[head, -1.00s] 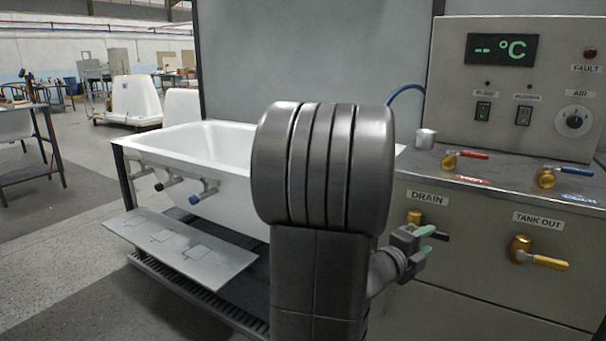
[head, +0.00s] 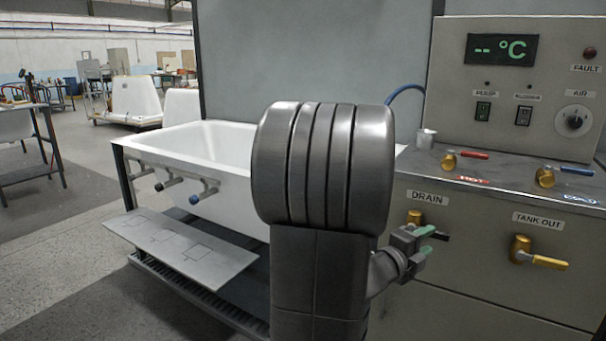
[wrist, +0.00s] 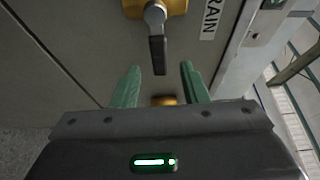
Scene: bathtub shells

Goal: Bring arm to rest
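My gripper (head: 424,240) is at the right of my arm in the head view, in front of the cabinet below the DRAIN label. Its green fingertips also show in the wrist view (wrist: 160,88), apart with nothing between them, so it is open and empty. The drain valve shows in the wrist view as a brass body with a dark lever (wrist: 157,50) beyond the fingertips. In the head view the drain valve (head: 415,216) is partly hidden behind my gripper. I cannot tell whether gripper and lever touch. My arm's large grey links hide the middle of the head view.
A white bathtub (head: 225,150) stands on a frame behind my arm, with a flat grey panel (head: 180,250) low in front. The cabinet carries a tank-out valve (head: 535,255), red and blue handled valves on top, a metal cup (head: 427,138) and a control panel (head: 540,90). Open floor lies left.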

